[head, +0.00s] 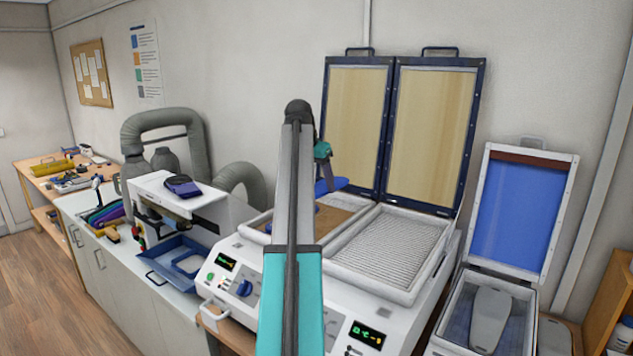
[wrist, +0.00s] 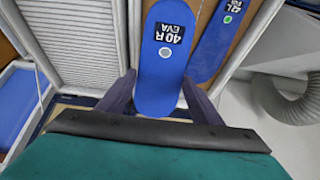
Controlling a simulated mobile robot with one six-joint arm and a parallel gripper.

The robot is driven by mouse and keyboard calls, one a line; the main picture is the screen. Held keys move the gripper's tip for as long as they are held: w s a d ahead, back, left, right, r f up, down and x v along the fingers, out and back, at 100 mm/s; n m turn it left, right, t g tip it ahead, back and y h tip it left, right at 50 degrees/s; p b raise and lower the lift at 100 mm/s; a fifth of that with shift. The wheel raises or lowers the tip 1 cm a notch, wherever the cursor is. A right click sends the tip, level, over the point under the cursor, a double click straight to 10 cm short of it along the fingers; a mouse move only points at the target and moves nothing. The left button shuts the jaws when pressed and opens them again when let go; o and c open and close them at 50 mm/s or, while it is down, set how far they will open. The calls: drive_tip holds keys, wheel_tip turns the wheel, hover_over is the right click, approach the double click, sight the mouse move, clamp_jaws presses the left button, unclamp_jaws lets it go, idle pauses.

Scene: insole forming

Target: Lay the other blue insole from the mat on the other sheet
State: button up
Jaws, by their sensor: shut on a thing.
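My gripper (wrist: 161,98) is shut on a blue insole (wrist: 165,60) labelled 40 R EVA, with a grey dot, one dark finger on each side. In the head view the held insole (head: 331,186) shows raised in front of the open lids, partly behind my arm. A second blue insole (wrist: 218,42), its label starting 42 L, with a green dot, lies on a brown sheet in the wrist view. The brown sheet (head: 335,219) is in the left bay of the machine, partly hidden by my arm. The right bay (head: 392,247) shows a pale ribbed surface. I cannot make out the mat.
The two bay lids (head: 432,135) stand open at the back. To the right is another machine with a raised blue lid (head: 508,222) and a grey foot form (head: 490,318). A blue tray (head: 160,278) and a white device (head: 185,205) with a grey hose stand left.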

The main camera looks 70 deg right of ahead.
drive_tip(key=shift+w+f, duration=0.15)
drive_tip(key=shift+w, duration=0.05)
idle(0.3)
drive_tip(key=b, duration=0.4)
hover_over(320, 229)
drive_tip(key=a, duration=0.1)
drive_tip(key=shift+w+a+f, duration=0.1)
drive_tip(key=shift+f, duration=2.15)
drive_tip(key=shift+w+f, duration=0.1)
drive_tip(key=shift+f, duration=2.1)
drive_tip(key=shift+f+b, duration=0.6)
drive_tip(key=shift+f, duration=1.25)
drive_tip(key=shift+f, duration=0.6)
drive_tip(key=o, duration=1.1)
drive_tip(key=shift+b+v, duration=2.25)
drive_tip(key=shift+v, duration=4.65)
